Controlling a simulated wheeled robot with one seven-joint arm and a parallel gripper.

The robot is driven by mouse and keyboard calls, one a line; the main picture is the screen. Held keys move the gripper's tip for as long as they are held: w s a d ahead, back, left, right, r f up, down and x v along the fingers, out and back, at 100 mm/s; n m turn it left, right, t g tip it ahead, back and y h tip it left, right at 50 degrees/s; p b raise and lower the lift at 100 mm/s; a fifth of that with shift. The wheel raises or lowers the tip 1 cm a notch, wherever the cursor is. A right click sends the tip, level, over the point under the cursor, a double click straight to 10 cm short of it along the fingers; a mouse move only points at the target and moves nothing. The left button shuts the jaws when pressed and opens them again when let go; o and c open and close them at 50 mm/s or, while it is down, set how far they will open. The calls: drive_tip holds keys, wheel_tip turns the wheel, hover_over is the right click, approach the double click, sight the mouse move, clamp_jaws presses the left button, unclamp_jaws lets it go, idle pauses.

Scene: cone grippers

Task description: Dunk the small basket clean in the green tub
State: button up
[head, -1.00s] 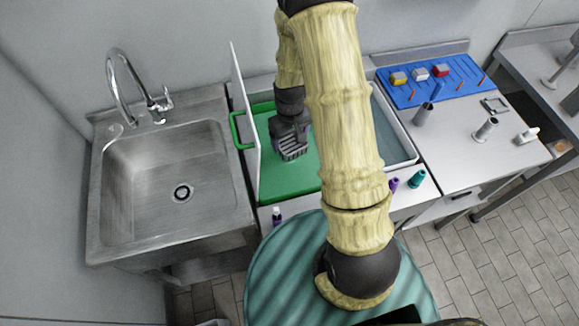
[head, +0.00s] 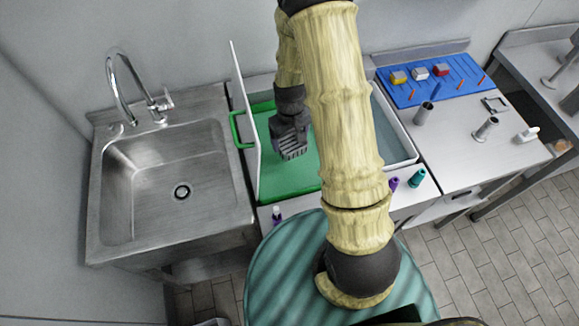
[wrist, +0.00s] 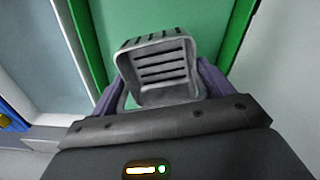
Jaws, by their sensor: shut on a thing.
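The small basket (wrist: 160,72) is grey and slotted. It sits between the two purple fingers of my gripper (wrist: 160,90) in the wrist view, and the gripper is shut on it. In the head view the basket (head: 293,150) hangs below my dark wrist, over the green tub (head: 285,182). The tub has a green handle on its left side, and its green inside also fills the wrist view behind the basket (wrist: 205,20). I cannot tell how far the basket is above the tub's bottom or whether it touches liquid.
A white upright panel (head: 244,125) stands along the tub's left side, beside the steel sink (head: 165,185). A white-rimmed tub (head: 405,150) lies to the right, partly behind my arm. A blue board (head: 430,85) and small metal cups stand on the right counter.

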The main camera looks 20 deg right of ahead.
sight(288, 140)
drive_tip(key=shift+r+p, duration=1.6)
drive_tip(key=shift+r, duration=0.45)
drive_tip(key=shift+f, duration=0.1)
drive_tip(key=w+f+m, duration=0.1)
drive_tip(key=f, duration=0.2)
drive_tip(key=w+f+m+b, duration=0.1)
drive_tip(key=f, duration=0.3)
drive_tip(key=f+m, duration=0.1)
drive_tip(key=f, duration=0.3)
drive_tip(key=shift+w+b, duration=0.3)
drive_tip(key=shift+w, duration=0.1)
